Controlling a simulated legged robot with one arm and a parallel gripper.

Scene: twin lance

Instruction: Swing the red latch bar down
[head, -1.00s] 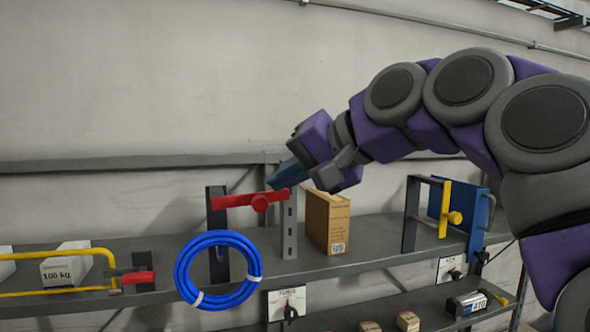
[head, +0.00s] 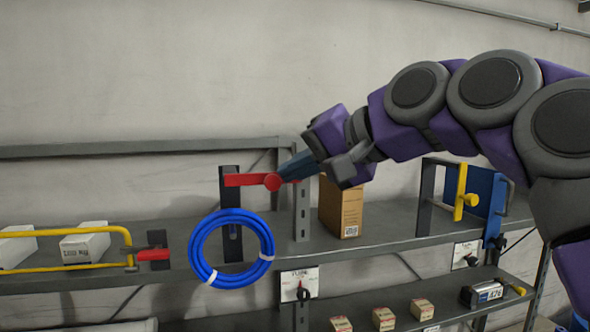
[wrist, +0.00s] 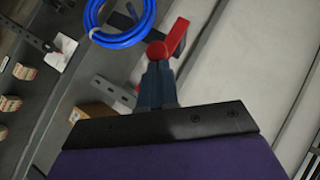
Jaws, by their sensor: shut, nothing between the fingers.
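The red latch bar (head: 246,180) lies about level across the top of a dark upright post (head: 229,185), with a round red knob (head: 272,182) toward its right end. In the wrist view the red bar (wrist: 178,37) and its knob (wrist: 157,50) show just beyond the fingertips. My gripper (head: 283,176) is shut and empty, its blue-grey fingers reaching in from the right with the tips at the knob. Whether they touch it I cannot tell. The wrist view shows the shut fingers (wrist: 157,70) close to the knob.
A blue hose coil (head: 232,248) hangs in front of the post below the bar. A grey perforated upright (head: 302,212) and a cardboard box (head: 341,207) stand to the right. A yellow latch (head: 462,192) on a frame is farther right. The wall above is clear.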

